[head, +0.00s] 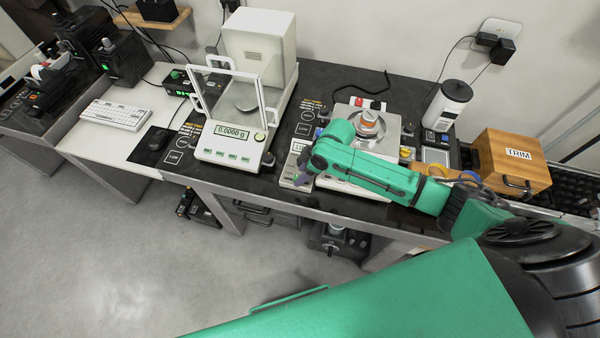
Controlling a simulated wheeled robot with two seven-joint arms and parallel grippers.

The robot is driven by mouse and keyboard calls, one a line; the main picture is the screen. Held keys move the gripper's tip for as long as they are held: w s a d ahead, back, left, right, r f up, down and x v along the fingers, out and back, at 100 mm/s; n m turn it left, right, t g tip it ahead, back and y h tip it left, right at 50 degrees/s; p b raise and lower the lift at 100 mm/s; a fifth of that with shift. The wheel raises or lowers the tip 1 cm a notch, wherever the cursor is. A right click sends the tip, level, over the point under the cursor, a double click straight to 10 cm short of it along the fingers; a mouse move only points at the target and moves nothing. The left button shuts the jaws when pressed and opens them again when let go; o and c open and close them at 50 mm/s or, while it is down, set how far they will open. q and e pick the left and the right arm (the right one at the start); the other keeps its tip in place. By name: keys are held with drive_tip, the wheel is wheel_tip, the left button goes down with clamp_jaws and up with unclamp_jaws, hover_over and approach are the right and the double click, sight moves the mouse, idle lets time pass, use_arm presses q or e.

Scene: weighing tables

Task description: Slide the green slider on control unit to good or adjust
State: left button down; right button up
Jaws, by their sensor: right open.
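The control unit (291,163) is a narrow light-grey box with a small display, on the dark table between the balance with the glass shield and the one behind my arm. My right gripper (301,176) is open at the near end of the control unit, its dark fingers low over the top face. A small green spot shows by the fingertips; I cannot tell if it is the green slider or whether the fingers touch it. My green right arm and gripper hide part of the unit. My left gripper is out of view.
The balance (228,146) reading 0.0000 g stands left of the unit. Behind my right arm, a metal-topped balance (382,112) bears a small container. Further right are a white canister (447,105) and a wooden TRIM box (512,160). A keyboard (115,114) lies far left.

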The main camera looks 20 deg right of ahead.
drive_tip(key=shift+w+a+f, duration=0.2)
drive_tip(key=shift+w+f, duration=0.1)
drive_tip(key=shift+f, duration=0.25)
drive_tip(key=shift+s+a+f, duration=0.1)
drive_tip(key=shift+s, duration=0.3)
drive_tip(key=shift+c, duration=1.2)
drive_tip(key=c, duration=0.6)
clamp_jaws()
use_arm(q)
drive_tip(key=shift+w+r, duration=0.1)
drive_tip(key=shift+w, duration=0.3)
